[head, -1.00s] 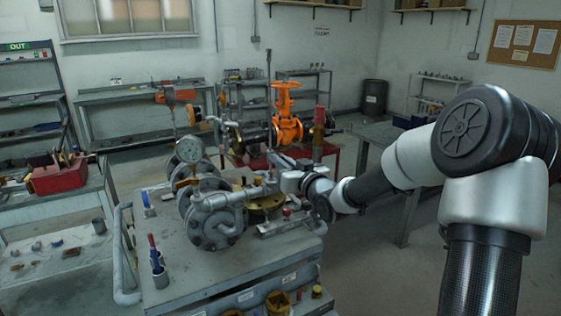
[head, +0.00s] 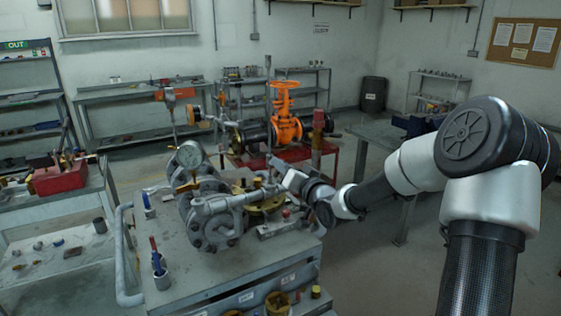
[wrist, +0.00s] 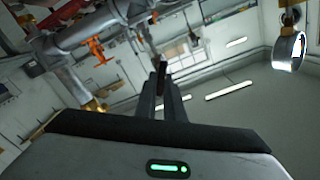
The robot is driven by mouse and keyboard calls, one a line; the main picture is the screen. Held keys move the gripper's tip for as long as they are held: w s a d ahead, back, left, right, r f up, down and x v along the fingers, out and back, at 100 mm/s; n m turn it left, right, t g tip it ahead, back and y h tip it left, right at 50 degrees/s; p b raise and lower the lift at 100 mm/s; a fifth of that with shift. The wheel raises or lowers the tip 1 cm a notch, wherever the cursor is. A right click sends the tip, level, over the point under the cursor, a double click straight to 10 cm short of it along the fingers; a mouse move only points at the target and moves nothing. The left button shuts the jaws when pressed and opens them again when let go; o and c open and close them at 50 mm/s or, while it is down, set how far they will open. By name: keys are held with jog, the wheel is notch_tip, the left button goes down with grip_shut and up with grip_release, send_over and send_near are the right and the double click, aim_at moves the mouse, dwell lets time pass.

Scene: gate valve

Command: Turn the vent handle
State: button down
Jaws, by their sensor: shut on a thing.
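The pipe assembly (head: 215,205) of grey flanged pipes stands on the grey workbench in the head view. My gripper (head: 275,164) is at its right end, reaching in from the right with its tip tilted up and left. In the wrist view my gripper (wrist: 162,82) has its fingers together on a small dark piece, which I take as the vent handle (wrist: 161,66). The handle is small and mostly hidden by the fingers, so its exact angle is hard to tell. Grey pipework (wrist: 85,35) runs to the upper left of the fingers.
A brass-coloured flange (head: 262,207) lies just below my gripper. A cup with pens (head: 160,272) stands at the bench's front left. An orange valve (head: 284,125) stands on a red cart behind.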

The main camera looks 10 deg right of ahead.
jog(key=m+p, duration=0.1)
jog(key=m, duration=0.1)
jog(key=m+p, duration=0.1)
jog(key=m, duration=0.1)
jog(key=m+p, duration=0.1)
jog(key=m, duration=0.1)
jog(key=shift+d+f+m, duration=0.2)
jog(key=shift+d+m, duration=0.05)
jog(key=shift+m, duration=0.05)
jog(key=m, duration=0.3)
jog(key=m+p, duration=0.1)
jog(key=shift+w+f+m, duration=0.1)
jog(key=shift+f+m, duration=0.2)
jog(key=shift+m, duration=0.1)
jog(key=c, duration=1.9)
grip_release()
jog(key=shift+o, duration=0.2)
jog(key=v, duration=1.7)
jog(key=shift+s, duration=0.25)
